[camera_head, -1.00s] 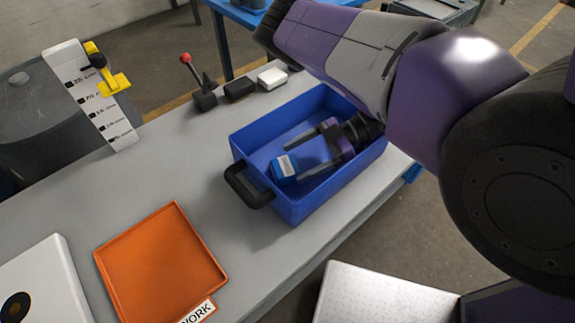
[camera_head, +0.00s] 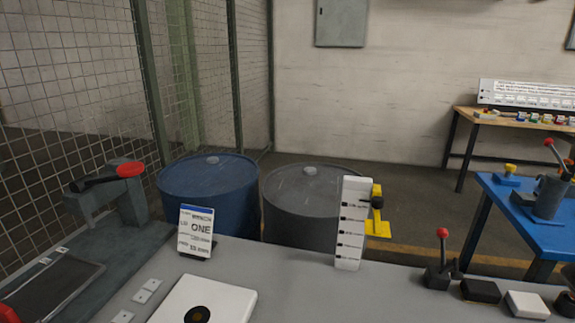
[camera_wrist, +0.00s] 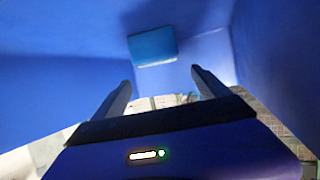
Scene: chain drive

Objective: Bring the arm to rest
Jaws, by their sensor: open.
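My gripper (camera_wrist: 160,78) shows in the wrist view, with its two dark fingers spread apart and nothing between them. Blue walls of the bin (camera_wrist: 55,95) surround the view. A small blue block (camera_wrist: 152,45) lies ahead of the fingertips, apart from them. The arm, the gripper and the bin are outside the head view.
In the head view, the grey bench (camera_head: 275,285) holds a white plate (camera_head: 220,292), a card (camera_head: 196,235), a white marked gauge (camera_head: 351,222), a red-knobbed lever (camera_head: 438,272) and small blocks. Two drums (camera_head: 210,195) and a mesh fence (camera_head: 75,70) stand behind. A blue table (camera_head: 520,205) stands right.

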